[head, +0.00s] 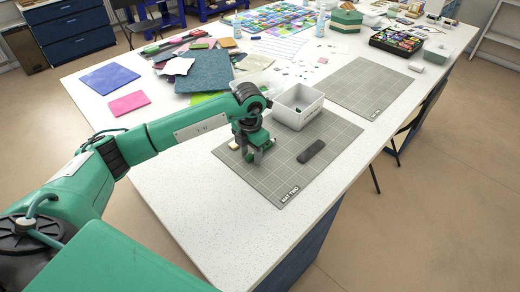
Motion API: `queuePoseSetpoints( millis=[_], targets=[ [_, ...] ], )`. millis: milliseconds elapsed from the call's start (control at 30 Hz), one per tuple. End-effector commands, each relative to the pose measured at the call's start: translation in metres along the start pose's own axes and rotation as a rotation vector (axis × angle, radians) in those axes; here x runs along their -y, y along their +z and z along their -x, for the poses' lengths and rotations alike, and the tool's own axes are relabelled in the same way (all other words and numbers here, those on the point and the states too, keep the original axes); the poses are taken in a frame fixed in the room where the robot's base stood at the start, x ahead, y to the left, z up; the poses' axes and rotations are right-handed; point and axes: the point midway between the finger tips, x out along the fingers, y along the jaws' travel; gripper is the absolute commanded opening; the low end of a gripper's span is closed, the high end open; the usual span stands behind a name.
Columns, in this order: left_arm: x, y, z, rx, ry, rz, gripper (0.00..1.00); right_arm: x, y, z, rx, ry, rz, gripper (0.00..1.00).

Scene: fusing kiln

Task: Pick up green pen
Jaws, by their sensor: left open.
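My left gripper (251,155) points down over the left part of the near grey cutting mat (230,160), its fingers apart and low near the mat. I cannot clearly make out a green pen; a small green patch shows at the fingers, but I cannot tell it from my green gripper. A small dark green item (298,110) lies inside the white bin (304,121), too small to name. My right gripper is out of view.
A dark oblong block (311,151) lies on the mat right of the gripper. A small cream piece (233,146) lies left of it. Coloured sheets, including a teal one (204,72), lie behind. Another grey mat (372,84) lies clear at right. The table's near left is bare.

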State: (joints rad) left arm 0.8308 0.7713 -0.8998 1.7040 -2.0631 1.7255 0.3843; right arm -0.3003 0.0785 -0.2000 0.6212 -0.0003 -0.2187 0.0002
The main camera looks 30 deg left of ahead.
Motion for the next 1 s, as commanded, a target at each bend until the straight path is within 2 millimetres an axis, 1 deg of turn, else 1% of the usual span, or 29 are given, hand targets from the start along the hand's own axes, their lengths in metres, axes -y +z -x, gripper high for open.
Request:
queuePoseSetpoints(
  millis=[33, 200, 833, 1000],
  targets=[
    [0.0000, 0.0000, 0.0001, 0.000, 0.000, 0.000, 0.32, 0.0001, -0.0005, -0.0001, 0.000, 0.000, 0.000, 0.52],
    [0.0000, 0.0000, 0.0004, 0.000, 0.000, 0.000, 0.00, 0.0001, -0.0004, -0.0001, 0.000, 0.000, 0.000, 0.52],
    [-0.0001, 0.0000, 0.0007, 0.000, 0.000, 0.000, 0.00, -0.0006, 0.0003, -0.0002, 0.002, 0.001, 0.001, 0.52],
    [-0.0002, 0.0002, 0.0066, 0.001, 0.000, 0.000, 0.00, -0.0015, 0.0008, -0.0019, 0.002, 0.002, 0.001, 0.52]
  ],
)
